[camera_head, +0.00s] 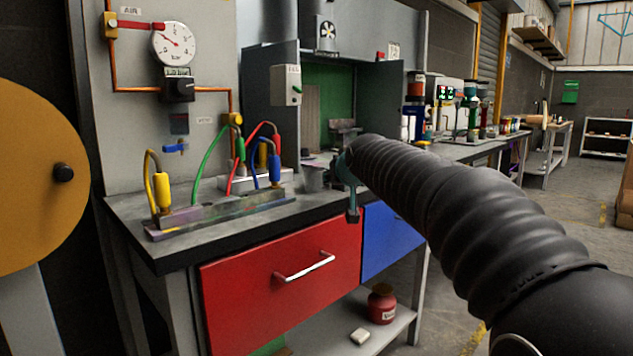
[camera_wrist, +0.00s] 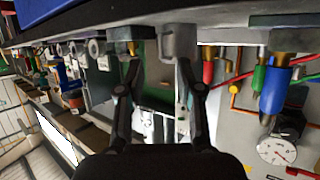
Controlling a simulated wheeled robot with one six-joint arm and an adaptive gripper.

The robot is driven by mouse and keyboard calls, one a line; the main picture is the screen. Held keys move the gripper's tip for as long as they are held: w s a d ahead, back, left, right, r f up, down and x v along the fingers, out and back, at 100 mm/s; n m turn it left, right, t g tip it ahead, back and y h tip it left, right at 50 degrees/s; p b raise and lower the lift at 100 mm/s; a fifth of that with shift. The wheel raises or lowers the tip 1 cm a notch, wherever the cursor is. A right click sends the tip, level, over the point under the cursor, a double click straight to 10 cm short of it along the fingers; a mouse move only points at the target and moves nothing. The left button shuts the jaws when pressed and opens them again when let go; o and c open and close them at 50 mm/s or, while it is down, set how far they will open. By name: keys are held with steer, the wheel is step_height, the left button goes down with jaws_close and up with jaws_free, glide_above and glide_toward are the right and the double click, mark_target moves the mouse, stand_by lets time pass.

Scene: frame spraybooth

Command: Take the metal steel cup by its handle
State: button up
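A grey metal cup (camera_head: 312,178) stands on the workbench, just left of the end of my arm in the head view. In the wrist view the scene is upside down, and the grey cup (camera_wrist: 179,42) shows near the tip of the right finger. Its handle is not clear in either view. My gripper (camera_wrist: 158,62) is open, with its two dark fingers apart and no object clearly held. The cup is at or just beyond the right fingertip; I cannot tell whether they touch.
Behind is a booth with a green back (camera_head: 327,95). Red drawer (camera_head: 283,290) and blue drawer (camera_head: 391,240) are below the bench top.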

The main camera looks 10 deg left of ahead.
mark_target(332, 197)
steer(key=shift+p+x, duration=0.45)
steer(key=shift+x, duration=2.4)
jaws_close()
